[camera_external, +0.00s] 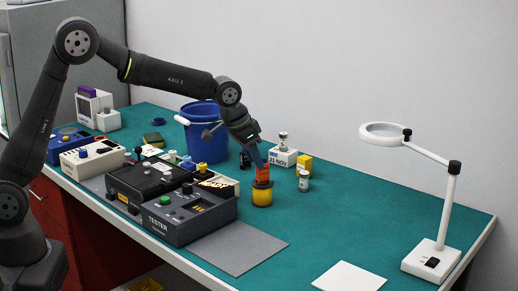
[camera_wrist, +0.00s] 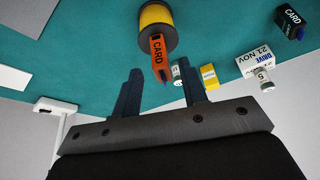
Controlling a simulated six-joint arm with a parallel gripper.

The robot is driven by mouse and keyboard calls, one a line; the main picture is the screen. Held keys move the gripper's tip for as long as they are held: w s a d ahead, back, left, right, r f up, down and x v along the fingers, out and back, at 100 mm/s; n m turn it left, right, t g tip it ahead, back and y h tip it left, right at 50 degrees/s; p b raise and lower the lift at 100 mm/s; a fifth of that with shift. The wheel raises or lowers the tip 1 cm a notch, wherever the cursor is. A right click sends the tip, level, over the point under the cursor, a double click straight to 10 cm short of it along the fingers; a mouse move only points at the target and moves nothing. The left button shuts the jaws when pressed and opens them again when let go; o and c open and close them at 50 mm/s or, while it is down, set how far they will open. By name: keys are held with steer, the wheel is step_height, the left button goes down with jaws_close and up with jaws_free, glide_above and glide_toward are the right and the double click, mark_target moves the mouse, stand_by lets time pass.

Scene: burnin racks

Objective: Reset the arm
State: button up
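My gripper (camera_external: 256,157) points down over the right part of the table, just above an orange block marked CARD (camera_external: 263,173). The block stands on or in the top of a round yellow and dark holder (camera_external: 262,196). In the wrist view, the two dark fingers of my gripper (camera_wrist: 160,74) are spread apart. The orange CARD block (camera_wrist: 157,50) shows beyond the gap between them, with the yellow holder (camera_wrist: 157,22) behind it. No contact between fingers and block is visible.
A grey tester (camera_external: 190,217) and a blue bin (camera_external: 205,140) stand left of my gripper. A white block marked 21 NOV (camera_external: 281,160), a yellow box (camera_external: 305,164) and a small vial (camera_external: 304,182) are close to its right. A magnifier lamp (camera_external: 432,262) stands far right.

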steer(key=x, duration=0.3)
steer(key=shift+f, duration=0.25)
step_height(320, 180, up, 2)
steer(key=shift+r, duration=0.75)
